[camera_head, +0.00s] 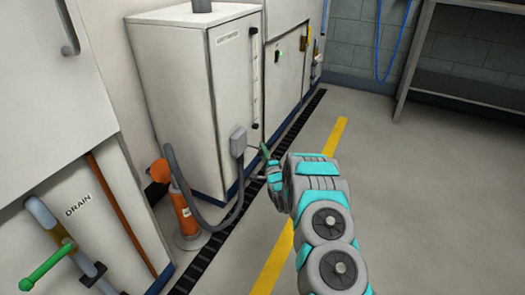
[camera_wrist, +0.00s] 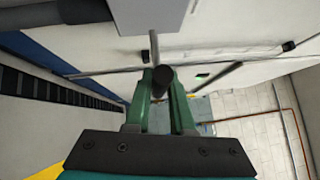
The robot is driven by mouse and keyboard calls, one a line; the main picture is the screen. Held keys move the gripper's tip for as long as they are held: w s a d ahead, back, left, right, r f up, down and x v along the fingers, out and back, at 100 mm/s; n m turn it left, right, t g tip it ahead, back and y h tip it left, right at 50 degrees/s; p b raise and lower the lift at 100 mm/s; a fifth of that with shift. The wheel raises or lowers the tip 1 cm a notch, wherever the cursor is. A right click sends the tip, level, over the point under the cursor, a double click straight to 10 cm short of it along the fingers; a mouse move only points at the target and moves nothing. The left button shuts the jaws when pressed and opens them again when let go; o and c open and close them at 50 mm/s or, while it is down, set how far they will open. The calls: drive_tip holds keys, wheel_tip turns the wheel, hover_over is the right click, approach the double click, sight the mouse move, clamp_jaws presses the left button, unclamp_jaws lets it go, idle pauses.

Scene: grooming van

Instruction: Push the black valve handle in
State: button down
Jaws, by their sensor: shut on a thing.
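The black valve handle (camera_wrist: 162,77) sits between the green fingertips of my gripper (camera_wrist: 161,88) in the wrist view. The fingers are shut on it. A thin metal rod (camera_wrist: 153,46) runs from the handle to the underside of a grey box (camera_wrist: 150,14). In the head view, my gripper (camera_head: 268,160) is just right of this grey box (camera_head: 238,141), which is on the side of a white cabinet (camera_head: 185,90). The handle itself is too small or hidden to make out there.
A thick grey hose (camera_head: 205,222) loops from the box to an orange cylinder (camera_head: 183,212) on the floor. A drain panel (camera_head: 100,180) with a green-handled valve (camera_head: 47,267) stands at left. A bench (camera_head: 470,95) is at back right. The floor at right is clear.

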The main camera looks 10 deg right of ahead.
sight(250, 146)
drive_tip(key=w+a, duration=0.1)
drive_tip(key=w+a+b, duration=0.1)
drive_tip(key=a, duration=0.1)
drive_tip(key=w+a+b, duration=0.1)
drive_tip(key=shift+a+f, duration=0.15)
drive_tip(key=shift+w+a, duration=0.25)
drive_tip(key=shift+a, duration=0.05)
drive_tip(key=c, duration=0.8)
unclamp_jaws()
drive_tip(key=shift+o, duration=0.2)
drive_tip(key=s+d, duration=0.1)
drive_tip(key=s, duration=0.6)
drive_tip(key=shift+s+f, duration=0.35)
drive_tip(key=shift+f, duration=0.1)
